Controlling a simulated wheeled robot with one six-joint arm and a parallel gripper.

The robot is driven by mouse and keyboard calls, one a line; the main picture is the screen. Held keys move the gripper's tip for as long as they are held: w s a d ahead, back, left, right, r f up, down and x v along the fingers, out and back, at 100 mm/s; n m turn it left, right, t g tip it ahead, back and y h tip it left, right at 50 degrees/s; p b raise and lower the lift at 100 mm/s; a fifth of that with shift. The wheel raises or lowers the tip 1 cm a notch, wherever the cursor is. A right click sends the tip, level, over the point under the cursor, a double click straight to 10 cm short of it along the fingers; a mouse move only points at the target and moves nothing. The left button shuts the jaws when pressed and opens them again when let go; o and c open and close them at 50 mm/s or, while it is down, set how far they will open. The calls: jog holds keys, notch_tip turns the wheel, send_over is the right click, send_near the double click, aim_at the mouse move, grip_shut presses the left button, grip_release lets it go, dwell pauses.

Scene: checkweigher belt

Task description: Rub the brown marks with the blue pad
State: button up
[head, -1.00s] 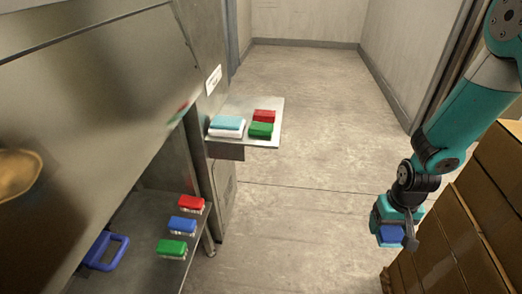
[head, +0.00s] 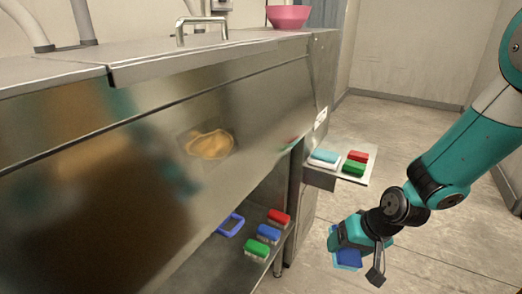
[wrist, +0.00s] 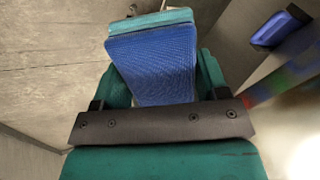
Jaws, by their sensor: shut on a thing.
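The brown marks show as one tan-brown smeared patch (head: 209,145) on the sloping steel panel (head: 270,100) of the machine. My gripper (head: 356,242) is shut on the blue pad (head: 347,258), which has a teal-coloured edge. In the wrist view the pad's blue textured face (wrist: 155,65) shows between the two teal fingers. The gripper is to the right of and lower than the patch in the head view, in front of the machine, and the pad is well apart from the panel.
A side shelf (head: 320,177) carries a light-blue and white pad (head: 325,157), a red brush (head: 358,157) and a green brush (head: 353,169). Red, blue and green brushes and a blue frame (head: 230,225) lie below the panel. A pink bowl (head: 288,16) stands on top.

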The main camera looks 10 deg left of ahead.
jog(key=s+a+r+t+y+p, duration=0.2)
jog(key=a+r+y, duration=0.3)
jog(key=a+r, duration=0.75)
jog(key=n+t+y+p, duration=0.1)
jog(key=y+p, duration=0.2)
jog(key=y, duration=0.2)
send_near(200, 152)
jog(key=s+a, duration=0.1)
jog(key=s, duration=0.3)
jog(key=shift+w+p+x, duration=0.1)
jog(key=shift+p+x, duration=0.65)
jog(key=shift+x, duration=0.75)
jog(key=shift+w+p+x, duration=0.15)
jog(key=shift+p+x, duration=0.55)
jog(key=shift+x, duration=0.85)
jog(key=shift+x, duration=0.8)
jog(key=shift+r, duration=0.1)
jog(key=shift+w+d+h+b, duration=0.15)
jog(key=shift+w+d+b, duration=0.1)
jog(key=shift+w, duration=0.25)
jog(key=shift+w+d+h+b, duration=0.15)
jog(key=shift+w+d+b, duration=0.1)
jog(key=shift+w, duration=0.2)
jog(key=shift+w+d+b, duration=0.25)
jog(key=shift+w+b, duration=0.05)
jog(key=shift+w, duration=0.4)
